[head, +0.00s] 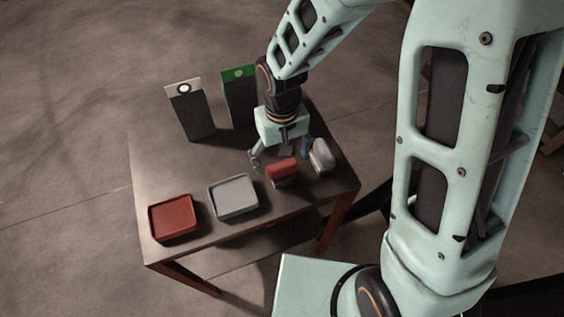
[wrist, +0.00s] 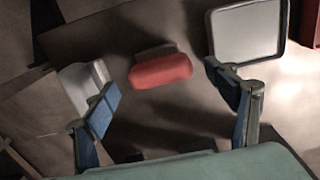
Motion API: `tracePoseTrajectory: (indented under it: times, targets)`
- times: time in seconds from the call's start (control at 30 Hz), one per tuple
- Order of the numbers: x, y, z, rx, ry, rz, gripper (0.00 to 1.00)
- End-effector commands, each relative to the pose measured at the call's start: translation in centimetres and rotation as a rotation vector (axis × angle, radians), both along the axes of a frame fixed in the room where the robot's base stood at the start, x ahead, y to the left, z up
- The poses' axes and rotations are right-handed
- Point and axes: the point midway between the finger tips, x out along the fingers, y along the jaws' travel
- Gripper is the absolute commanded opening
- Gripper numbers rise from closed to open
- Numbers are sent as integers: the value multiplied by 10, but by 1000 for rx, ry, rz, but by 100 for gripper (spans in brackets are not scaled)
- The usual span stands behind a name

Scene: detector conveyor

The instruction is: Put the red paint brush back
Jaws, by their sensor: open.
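The red paint brush (head: 282,170) is a short block with a red top and a greyish lower part. It stands on the table near its right front edge. In the wrist view the red brush (wrist: 160,72) lies ahead of the fingertips, between their lines and touching neither. My gripper (head: 281,151) is open and empty, low over the table just behind the red brush. Its two blue-padded fingers are spread wide in the wrist view (wrist: 165,93). A red tray (head: 173,217) sits at the table's front left corner. Its edge also shows in the wrist view (wrist: 309,24).
A pale grey brush (head: 321,155) stands right of the red one, close to a finger in the wrist view (wrist: 82,86). A grey tray (head: 234,196) lies between the red tray and brushes. Two dark upright boxes, one white-marked (head: 189,112), one green-marked (head: 238,98), stand behind.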

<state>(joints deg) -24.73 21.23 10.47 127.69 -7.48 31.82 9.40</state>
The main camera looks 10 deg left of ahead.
Motion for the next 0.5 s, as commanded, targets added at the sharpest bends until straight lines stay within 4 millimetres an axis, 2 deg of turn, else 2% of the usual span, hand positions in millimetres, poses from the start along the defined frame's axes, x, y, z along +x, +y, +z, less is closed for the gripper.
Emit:
tracePoseTrajectory:
  times: [0.1, 0.3, 0.5]
  targets:
    - [2, 1, 26, 2, -6, 0, 79]
    - [1, 1, 65, 3, -4, 0, 79]
    - [1, 1, 88, 0, -1, 0, 79]
